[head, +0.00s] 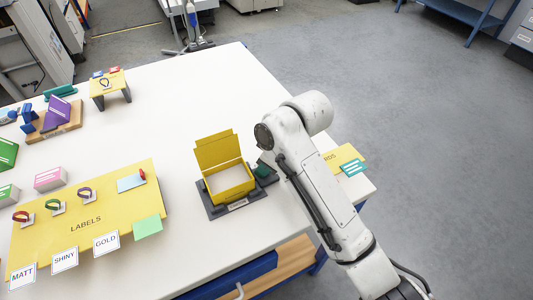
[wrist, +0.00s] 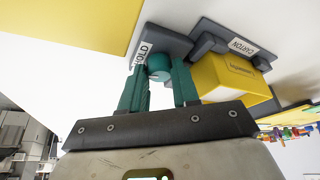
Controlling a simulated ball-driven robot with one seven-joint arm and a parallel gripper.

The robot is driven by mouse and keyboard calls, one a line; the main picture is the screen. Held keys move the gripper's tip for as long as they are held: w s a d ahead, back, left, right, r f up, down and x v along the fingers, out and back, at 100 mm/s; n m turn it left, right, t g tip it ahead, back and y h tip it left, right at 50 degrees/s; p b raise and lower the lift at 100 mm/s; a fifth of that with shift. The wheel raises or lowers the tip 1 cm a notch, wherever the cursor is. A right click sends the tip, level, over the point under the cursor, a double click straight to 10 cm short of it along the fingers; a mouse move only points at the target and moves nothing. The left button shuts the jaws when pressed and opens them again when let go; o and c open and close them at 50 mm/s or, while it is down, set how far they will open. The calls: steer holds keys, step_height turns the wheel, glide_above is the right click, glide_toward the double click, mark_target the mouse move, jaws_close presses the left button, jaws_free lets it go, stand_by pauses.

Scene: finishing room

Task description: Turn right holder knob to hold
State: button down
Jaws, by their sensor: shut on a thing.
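The right holder knob (wrist: 160,66) is a round teal knob on a dark grey base in the wrist view. A white HOLD label (wrist: 142,54) lies beside it on that base. My gripper (wrist: 159,74) has its two teal fingers on either side of the knob and is shut on it. Whether the knob points to HOLD cannot be told. The yellow open carton (head: 230,182) sits in its grey holder (head: 238,207) in the head view and also shows in the wrist view (wrist: 228,78). My arm hides most of the gripper and knob in the head view.
A yellow labels mat (head: 85,225) with cards and rings lies at the left. A yellow mat (head: 349,154) with a teal item (head: 353,168) lies partly behind my arm at the right. The white table (head: 180,110) is bare behind the carton.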

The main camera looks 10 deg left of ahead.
steer(key=shift+s+m+t+h+p, duration=0.1)
steer(key=shift+m+t+h+p, duration=0.25)
steer(key=shift+m+p, duration=0.75)
steer(key=c, duration=0.8)
jaws_free()
steer(key=shift+c, duration=0.2)
steer(key=shift+f+b, duration=0.1)
steer(key=shift+b, duration=0.2)
